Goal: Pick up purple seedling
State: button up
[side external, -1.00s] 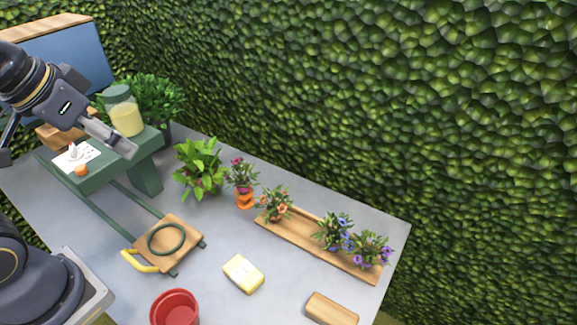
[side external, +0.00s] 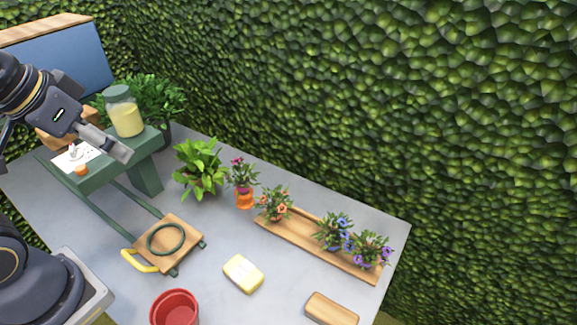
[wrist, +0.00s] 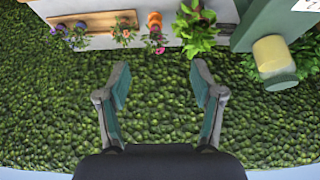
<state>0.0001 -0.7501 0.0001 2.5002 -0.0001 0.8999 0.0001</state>
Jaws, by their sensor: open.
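The purple seedling (side external: 371,250) has green leaves and purple flowers and stands at the right end of a wooden tray (side external: 298,234). It also shows at the upper left of the wrist view (wrist: 59,31). A blue-flowered seedling (side external: 334,232) stands beside it, and an orange-flowered one (side external: 273,204) is at the tray's left end. My gripper (side external: 121,154) is in the upper left of the side view, over the green stand and far from the purple seedling. In the wrist view my gripper (wrist: 160,78) has its two fingers wide apart with nothing between them.
A pink-flowered plant in an orange pot (side external: 244,198) and a leafy plant (side external: 200,170) stand left of the tray. A jar (side external: 124,112) sits on the green stand (side external: 104,176). A yellow block (side external: 243,273), red pot (side external: 174,308) and wooden block (side external: 331,308) lie in front.

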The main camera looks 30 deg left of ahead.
jog(key=shift+c, duration=1.1)
